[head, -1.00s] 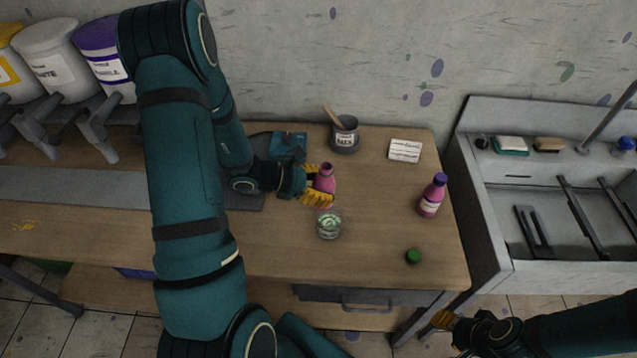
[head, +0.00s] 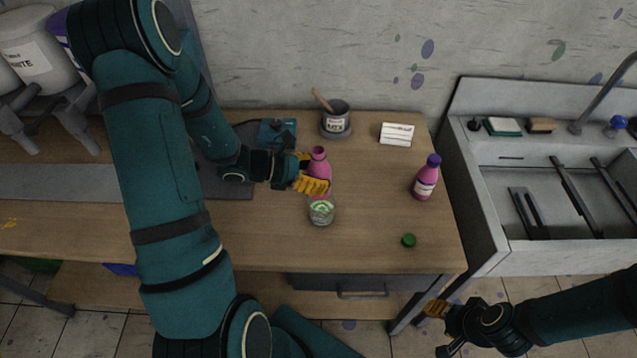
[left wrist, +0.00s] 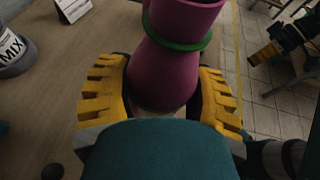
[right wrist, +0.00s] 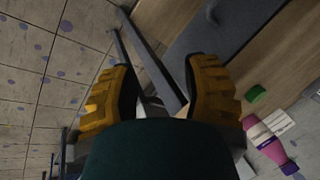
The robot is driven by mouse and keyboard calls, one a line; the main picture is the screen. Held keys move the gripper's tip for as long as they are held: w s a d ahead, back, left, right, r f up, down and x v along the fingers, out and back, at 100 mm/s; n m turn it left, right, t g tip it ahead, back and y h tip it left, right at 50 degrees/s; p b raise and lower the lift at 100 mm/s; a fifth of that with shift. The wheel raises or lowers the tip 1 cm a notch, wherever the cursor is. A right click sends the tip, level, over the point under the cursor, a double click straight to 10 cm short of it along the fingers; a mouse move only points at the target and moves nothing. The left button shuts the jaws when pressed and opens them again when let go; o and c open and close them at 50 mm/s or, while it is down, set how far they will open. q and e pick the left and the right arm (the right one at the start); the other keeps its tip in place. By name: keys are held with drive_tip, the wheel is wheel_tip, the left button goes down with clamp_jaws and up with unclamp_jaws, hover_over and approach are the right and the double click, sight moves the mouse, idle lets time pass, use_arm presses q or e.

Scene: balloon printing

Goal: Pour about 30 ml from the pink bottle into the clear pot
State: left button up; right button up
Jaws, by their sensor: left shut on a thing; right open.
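The open pink bottle (head: 319,162) is between the yellow fingers of my left gripper (head: 312,180), which is shut on it. In the left wrist view the pink bottle (left wrist: 165,65) fills the space between the fingers, with a green ring round its neck. In the head view it looks close to upright. The clear pot (head: 321,211) stands on the table just in front of the bottle, with something pale green visible in it. My right gripper (head: 437,308) is open and empty, out past the table's front right corner; its open fingers (right wrist: 160,95) show in the right wrist view.
A second pink bottle with a purple cap (head: 425,178) stands at the right of the table. A green cap (head: 409,240) lies near the front edge. A grey MIX pot (head: 335,122) and a white card (head: 396,134) are at the back. A sink (head: 550,190) stands to the right.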

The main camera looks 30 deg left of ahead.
use_arm(q)
drive_tip(key=f+b, duration=0.1)
drive_tip(key=b, duration=0.1)
drive_tip(key=s+d+b, duration=0.1)
drive_tip(key=b, duration=0.2)
drive_tip(key=shift+d+f+b, duration=0.25)
drive_tip(key=shift+f+b, duration=0.1)
drive_tip(key=shift+s+d+b, duration=0.15)
drive_tip(key=shift+d+b, duration=0.15)
drive_tip(key=shift+b, duration=0.3)
use_arm(e)
wheel_tip(320, 180, down, 8)
drive_tip(key=s+f, duration=0.1)
use_arm(q)
drive_tip(key=s+d+n+g+h+p, duration=0.1)
drive_tip(key=n+p, duration=0.1)
drive_tip(key=p, duration=0.1)
drive_tip(key=s+d+n+g+h+p, duration=0.1)
drive_tip(key=n+p, duration=0.1)
drive_tip(key=p, duration=0.1)
drive_tip(key=s+d+n+h+p, duration=0.1)
drive_tip(key=n+p, duration=0.1)
drive_tip(key=p, duration=0.1)
drive_tip(key=shift+s+d+g, duration=0.25)
drive_tip(key=shift+s+g, duration=0.15)
use_arm(e)
wheel_tip(320, 180, up, 10)
drive_tip(key=w, duration=0.1)
drive_tip(key=shift+w, duration=0.2)
